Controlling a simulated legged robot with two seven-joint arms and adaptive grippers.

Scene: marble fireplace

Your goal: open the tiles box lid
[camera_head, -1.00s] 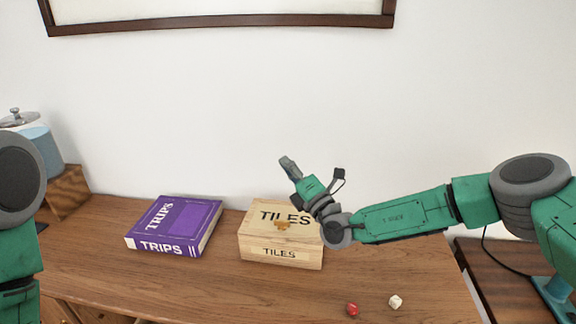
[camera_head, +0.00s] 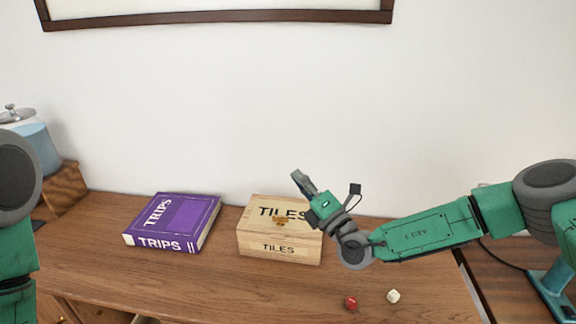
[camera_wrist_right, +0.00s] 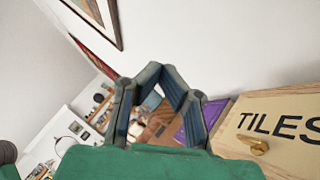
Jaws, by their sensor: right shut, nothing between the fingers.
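The tiles box (camera_head: 279,245) is a pale wooden box with "TILES" on its top and front, standing on the wooden surface with its lid shut. A small brass-coloured piece (camera_head: 281,221) sits on the lid; it also shows in the right wrist view (camera_wrist_right: 258,147). My right gripper (camera_head: 300,178) is shut and empty, above and just behind the box's right part, tilted up to the left. Its wrist hides the box's right top edge. In the right wrist view the fingers (camera_wrist_right: 159,70) meet at the tips, left of the box. My left gripper is out of view.
A purple "TRIPS" book (camera_head: 180,215) lies left of the box. A red die (camera_head: 351,302) and a white die (camera_head: 393,296) lie at the front right. A blue canister (camera_head: 36,140) stands at the far left.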

